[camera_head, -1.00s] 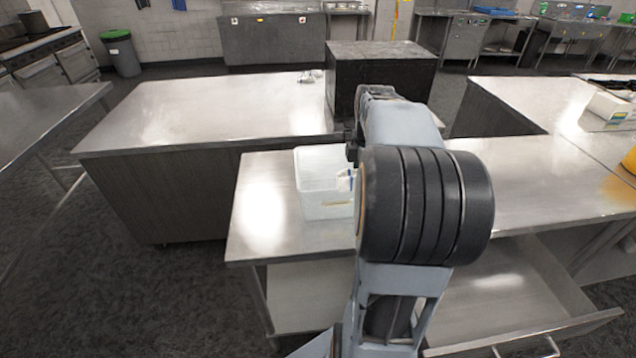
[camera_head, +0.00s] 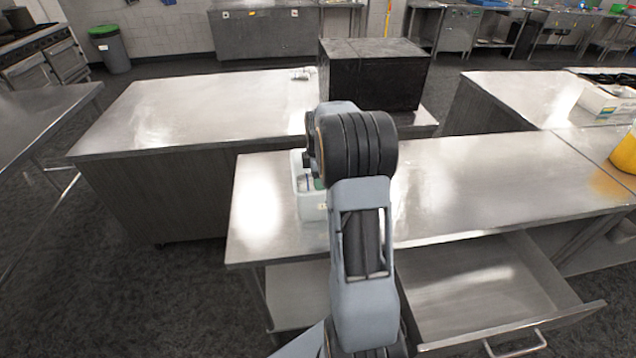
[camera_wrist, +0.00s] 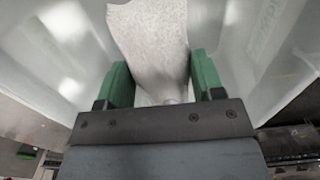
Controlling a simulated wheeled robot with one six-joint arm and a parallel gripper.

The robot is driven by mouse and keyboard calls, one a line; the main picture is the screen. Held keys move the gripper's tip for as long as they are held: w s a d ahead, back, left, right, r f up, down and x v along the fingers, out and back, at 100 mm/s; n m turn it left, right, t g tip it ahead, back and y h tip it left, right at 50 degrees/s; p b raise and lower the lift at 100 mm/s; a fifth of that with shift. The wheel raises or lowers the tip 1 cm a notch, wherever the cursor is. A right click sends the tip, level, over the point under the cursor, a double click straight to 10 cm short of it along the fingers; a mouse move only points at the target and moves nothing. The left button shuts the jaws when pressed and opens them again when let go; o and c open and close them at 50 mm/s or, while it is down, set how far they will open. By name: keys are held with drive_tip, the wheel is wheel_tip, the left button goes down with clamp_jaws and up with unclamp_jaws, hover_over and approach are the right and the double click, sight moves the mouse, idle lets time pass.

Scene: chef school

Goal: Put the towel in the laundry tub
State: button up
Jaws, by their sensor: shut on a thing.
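The laundry tub (camera_head: 312,208) is a whitish translucent box on the metal counter, partly hidden behind my arm in the head view. My gripper (camera_wrist: 164,85) has green fingers and is shut on the towel (camera_wrist: 150,35), a pale grey cloth that extends beyond the fingertips in the wrist view. A little green of my gripper shows at the tub in the head view (camera_head: 319,184). Pale translucent tub walls (camera_wrist: 265,60) appear on both sides of the fingers in the wrist view. Whether the towel touches the tub floor cannot be told.
The tub stands on a steel counter (camera_head: 480,185), clear to its right. An open drawer (camera_head: 490,285) juts out below it. A second steel table (camera_head: 200,105) and a dark block-like cabinet (camera_head: 375,75) stand behind. A white box (camera_head: 608,103) and a yellow object (camera_head: 625,155) are at the right.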

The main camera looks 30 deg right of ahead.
drive_tip(key=shift+w+f, duration=0.25)
drive_tip(key=shift+f, duration=0.25)
wheel_tip(320, 180, down, 3)
drive_tip(key=shift+r, duration=0.2)
drive_tip(key=o, duration=0.9)
